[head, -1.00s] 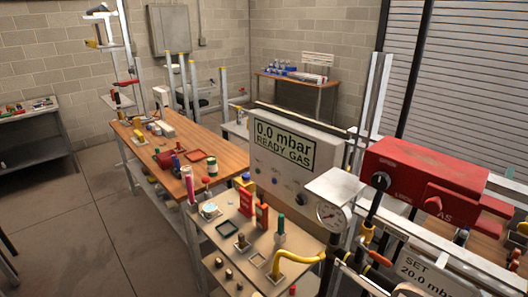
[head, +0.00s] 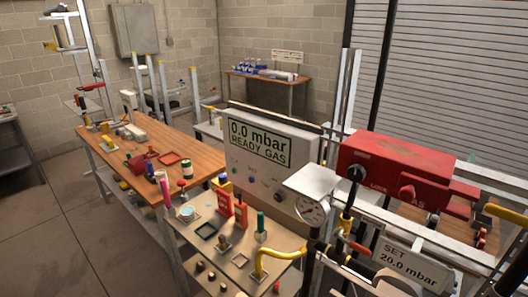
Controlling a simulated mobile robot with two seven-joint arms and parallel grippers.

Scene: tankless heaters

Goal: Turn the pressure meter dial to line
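The pressure meter (head: 290,180) is a grey upright box. Its display (head: 258,143) reads "0.0 mbar READY GAS". Neither of my grippers shows in the head view.
A red valve box (head: 390,165) stands at the right, above a "SET 20.0 mbar" sign (head: 408,264). A cluttered small table (head: 200,262) lies in front of the meter. A wooden bench (head: 195,150) is behind at the left. Open floor (head: 75,225) shows at lower left.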

